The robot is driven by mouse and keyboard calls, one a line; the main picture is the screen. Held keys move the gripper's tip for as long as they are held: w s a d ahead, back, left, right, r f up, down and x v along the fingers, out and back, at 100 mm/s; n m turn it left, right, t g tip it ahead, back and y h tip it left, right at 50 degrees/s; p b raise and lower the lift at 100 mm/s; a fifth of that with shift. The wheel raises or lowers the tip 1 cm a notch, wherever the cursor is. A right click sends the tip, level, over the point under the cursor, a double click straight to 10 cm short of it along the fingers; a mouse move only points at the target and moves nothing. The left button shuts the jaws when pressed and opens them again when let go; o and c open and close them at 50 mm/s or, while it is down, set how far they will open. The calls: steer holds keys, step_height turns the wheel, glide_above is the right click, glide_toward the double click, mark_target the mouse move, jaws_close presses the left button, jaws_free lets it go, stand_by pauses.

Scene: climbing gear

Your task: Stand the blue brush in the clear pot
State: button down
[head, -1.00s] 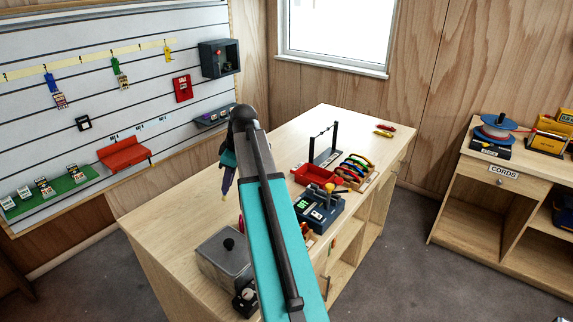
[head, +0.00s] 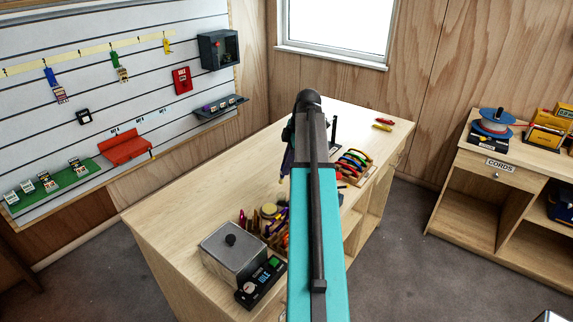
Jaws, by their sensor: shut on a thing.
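My gripper (head: 290,138) shows small at the far end of my raised arm, above the middle of the workbench. It is shut on a slim, dark purple-blue thing (head: 287,163) that hangs down with a small yellowish tip. This looks like the blue brush, but it is too small to be sure. The arm partly covers the gripper and the brush. I cannot make out the clear pot; it may be among the cluster of small things near the grey box or behind my arm.
The workbench (head: 190,197) is bare on its left side. A grey lidded box (head: 222,262) and a black control box (head: 262,283) stand at its near end, beside a cluster of small coloured things (head: 268,212). A rack of coloured rings (head: 354,163) stands right of my arm.

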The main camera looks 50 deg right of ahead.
steer(key=shift+f, duration=0.1)
steer(key=shift+f+b, duration=1.1)
steer(key=shift+f, duration=0.9)
steer(key=shift+f+b, duration=1)
steer(key=shift+f, duration=1.05)
stand_by(0.5)
steer(key=c, duration=1.6)
jaws_free()
steer(key=shift+c, duration=0.2)
steer(key=shift+r, duration=0.15)
steer(key=b+v, duration=0.3)
steer(key=v, duration=1)
steer(key=shift+r+b, duration=0.2)
steer(key=shift+b, duration=0.2)
steer(key=shift+s, duration=0.15)
